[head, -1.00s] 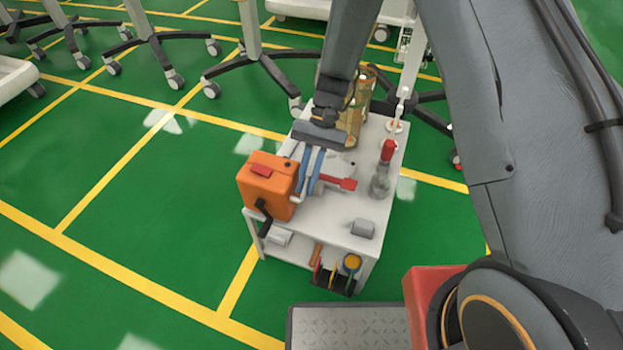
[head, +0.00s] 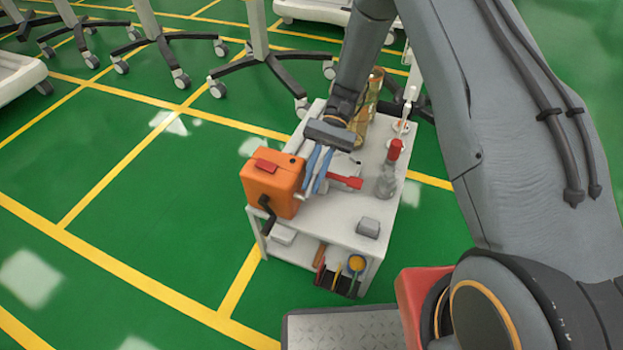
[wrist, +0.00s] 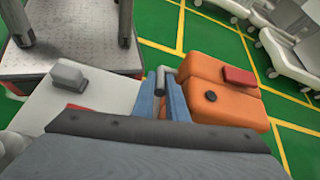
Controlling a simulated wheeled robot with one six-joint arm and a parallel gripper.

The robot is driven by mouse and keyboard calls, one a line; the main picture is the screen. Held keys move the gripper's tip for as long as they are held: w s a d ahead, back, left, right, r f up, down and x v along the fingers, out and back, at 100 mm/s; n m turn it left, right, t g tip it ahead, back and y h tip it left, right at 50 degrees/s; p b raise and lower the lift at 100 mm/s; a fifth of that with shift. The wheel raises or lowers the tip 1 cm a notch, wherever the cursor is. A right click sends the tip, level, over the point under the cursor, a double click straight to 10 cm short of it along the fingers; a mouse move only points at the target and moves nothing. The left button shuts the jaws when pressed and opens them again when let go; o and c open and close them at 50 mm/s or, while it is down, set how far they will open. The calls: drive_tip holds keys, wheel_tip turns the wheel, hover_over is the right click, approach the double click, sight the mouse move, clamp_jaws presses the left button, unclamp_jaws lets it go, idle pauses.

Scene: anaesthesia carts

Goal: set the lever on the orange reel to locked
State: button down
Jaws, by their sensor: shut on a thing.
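The orange reel (head: 272,182) stands upright on the near left corner of a grey cart top, with a red block (head: 267,165) on top and a black crank (head: 267,214) at its front. My gripper (head: 316,182) is at the reel's right side, its blue fingers pointing down. In the wrist view the reel (wrist: 215,92) is right of the fingers, and a dark grey bar (wrist: 160,77) shows between the fingertips, by the reel's side. My gripper is shut on this bar, which looks like the lever. Its base and any lock marking are hidden.
A red-handled tool (head: 346,181), a clear bottle with a red top (head: 388,165) and a small grey block (head: 368,227) are on the cart top (head: 340,215). Wheeled stands are behind the cart; green floor is free at left.

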drive_tip(key=shift+w, duration=0.1)
drive_tip(key=c, duration=2)
unclamp_jaws()
drive_tip(key=shift+c, duration=0.2)
drive_tip(key=shift+v, duration=3.9)
